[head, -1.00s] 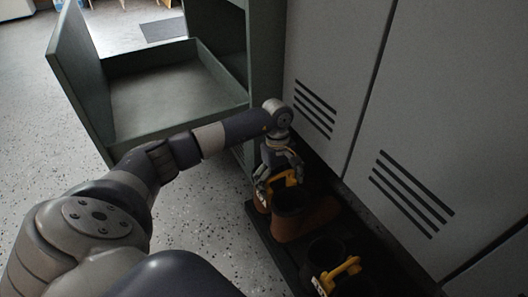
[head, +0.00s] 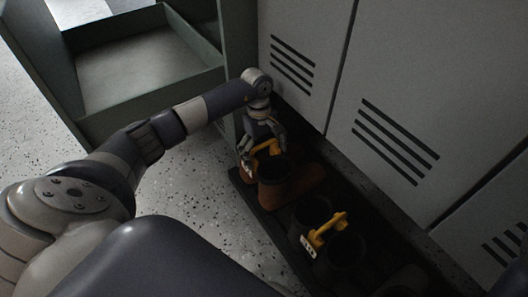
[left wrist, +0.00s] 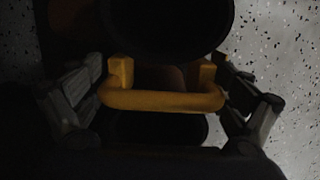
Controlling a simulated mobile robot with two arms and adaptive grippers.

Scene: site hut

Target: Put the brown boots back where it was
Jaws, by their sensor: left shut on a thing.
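The brown boots (head: 287,187) are a pair with dark openings, joined by a yellow handle (head: 268,148). They stand upright at the far end of a long black tray (head: 268,220) on the floor; I cannot tell whether the soles touch it. My left gripper (head: 262,147) is shut on the boots at the yellow handle, from above. In the left wrist view the handle (left wrist: 163,100) crosses between the two fingers, with dark boot openings above and below it. The gripper partly hides the farther boot. My right gripper is not in view.
Black boots (head: 347,248) with a yellow handle and a white tag stand nearer on the same tray. Grey lockers (head: 430,85) with slots rise close behind the tray. An open green-grey cabinet (head: 145,72) stands at upper left. Speckled floor (head: 195,195) is clear left of the tray.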

